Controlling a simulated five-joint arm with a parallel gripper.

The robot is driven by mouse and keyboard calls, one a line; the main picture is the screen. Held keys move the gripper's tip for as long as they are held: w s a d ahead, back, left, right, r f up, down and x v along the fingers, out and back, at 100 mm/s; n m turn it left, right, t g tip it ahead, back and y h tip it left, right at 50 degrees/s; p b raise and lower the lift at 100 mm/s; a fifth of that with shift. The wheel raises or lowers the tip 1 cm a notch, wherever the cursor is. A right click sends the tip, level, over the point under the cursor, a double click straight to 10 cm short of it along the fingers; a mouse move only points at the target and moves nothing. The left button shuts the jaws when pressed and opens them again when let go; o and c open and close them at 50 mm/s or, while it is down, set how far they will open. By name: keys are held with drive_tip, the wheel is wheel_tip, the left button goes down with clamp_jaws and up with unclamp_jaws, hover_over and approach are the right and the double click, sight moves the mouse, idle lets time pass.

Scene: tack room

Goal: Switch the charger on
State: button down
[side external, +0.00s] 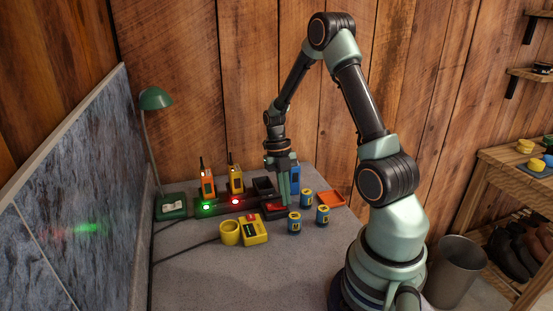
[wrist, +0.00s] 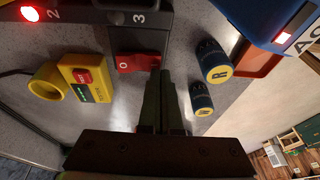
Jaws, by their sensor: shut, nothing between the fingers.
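The charger (side external: 220,210) is a dark strip of bays along the back of the bench, with a green light at bay one and a red light at bay two. In the wrist view its dark end (wrist: 138,40) is marked 3, and no lit lamp shows beside that number. A red rocker switch (wrist: 138,62) marked 0 sits on this end. My gripper (side external: 284,200) is shut and empty, pointing down at the switch. In the wrist view its fingertips (wrist: 160,76) are at the switch's right end; I cannot tell whether they touch it.
A blue radio (side external: 295,178) is behind my gripper. Several blue batteries (side external: 294,222) stand close by on the right. A yellow device (side external: 255,230) with a red button lies in front. An orange tray (side external: 332,199) is farther right.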

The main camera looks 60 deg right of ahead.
drive_tip(key=shift+w+a+r, duration=0.1)
drive_tip(key=shift+w+a+r, duration=0.3)
drive_tip(key=shift+w+a, duration=0.1)
idle(0.3)
drive_tip(key=d+r, duration=0.3)
drive_tip(key=r, duration=1)
drive_tip(key=shift+w+d+r, duration=0.15)
drive_tip(key=shift+d+r, duration=0.05)
drive_tip(key=shift+d, duration=0.15)
drive_tip(key=a+r+m+t+h, duration=0.1)
drive_tip(key=a+r+m+t, duration=0.2)
drive_tip(key=a+m, duration=0.8)
drive_tip(key=s+a+r+m+t+h, duration=0.1)
drive_tip(key=a+r+m+t, duration=0.3)
drive_tip(key=a+m, duration=0.7)
drive_tip(key=m+t, duration=0.1)
drive_tip(key=m, duration=0.4)
drive_tip(key=shift+s+r, duration=0.2)
drive_tip(key=shift+s, duration=0.05)
